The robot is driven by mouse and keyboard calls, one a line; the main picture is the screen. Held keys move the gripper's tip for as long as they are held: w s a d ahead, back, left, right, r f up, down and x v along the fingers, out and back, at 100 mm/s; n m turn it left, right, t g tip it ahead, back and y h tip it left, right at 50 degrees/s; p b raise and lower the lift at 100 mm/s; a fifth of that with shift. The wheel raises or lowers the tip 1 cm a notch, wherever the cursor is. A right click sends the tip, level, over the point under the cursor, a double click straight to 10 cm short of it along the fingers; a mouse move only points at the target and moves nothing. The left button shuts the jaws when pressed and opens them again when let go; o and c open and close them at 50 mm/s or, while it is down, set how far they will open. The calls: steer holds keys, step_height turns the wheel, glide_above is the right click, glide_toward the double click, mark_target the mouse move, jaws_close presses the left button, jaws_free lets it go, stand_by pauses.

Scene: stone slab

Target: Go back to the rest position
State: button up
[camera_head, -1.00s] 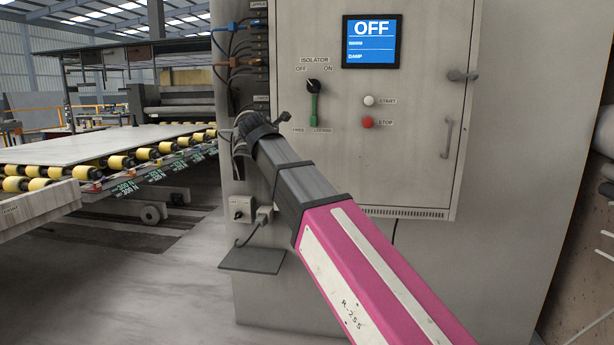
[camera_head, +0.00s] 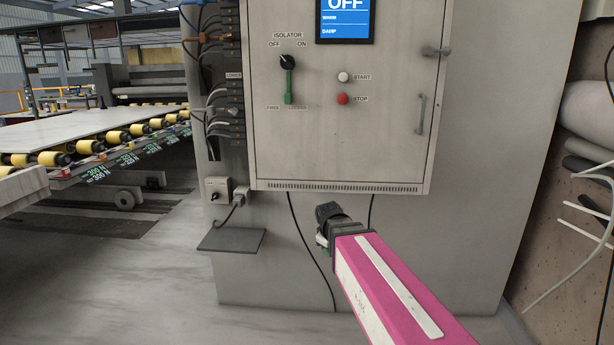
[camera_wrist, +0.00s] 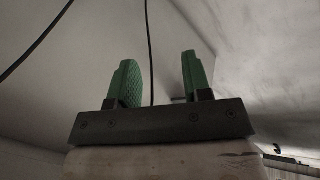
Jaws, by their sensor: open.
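My gripper shows in the wrist view (camera_wrist: 160,82) with its two green fingers apart and nothing between them. A black cable hangs behind the gap. In the head view my pink arm reaches up from the bottom right, and its dark wrist end stands in front of the cabinet just below the door. Only a bit of green at the gripper (camera_head: 323,238) shows there; the fingers are mostly hidden by the wrist.
The grey control cabinet (camera_head: 470,150) has an OFF screen (camera_head: 345,22), an isolator switch (camera_head: 288,62), a start button (camera_head: 343,77) and a red stop button (camera_head: 342,99). A small shelf (camera_head: 232,240) juts out at lower left. A roller conveyor (camera_head: 90,147) stands left. Floor at left front is clear.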

steer(key=s+d+f+m+g+y, duration=0.1)
steer(key=s+d+f+m+g, duration=0.3)
steer(key=s+d+f+m, duration=0.5)
steer(key=s+d+f, duration=0.1)
steer(key=s+f, duration=0.2)
steer(key=f, duration=0.1)
steer(key=shift+s+d+f+m, duration=0.2)
steer(key=shift+s+m, duration=0.15)
steer(key=shift+m, duration=0.05)
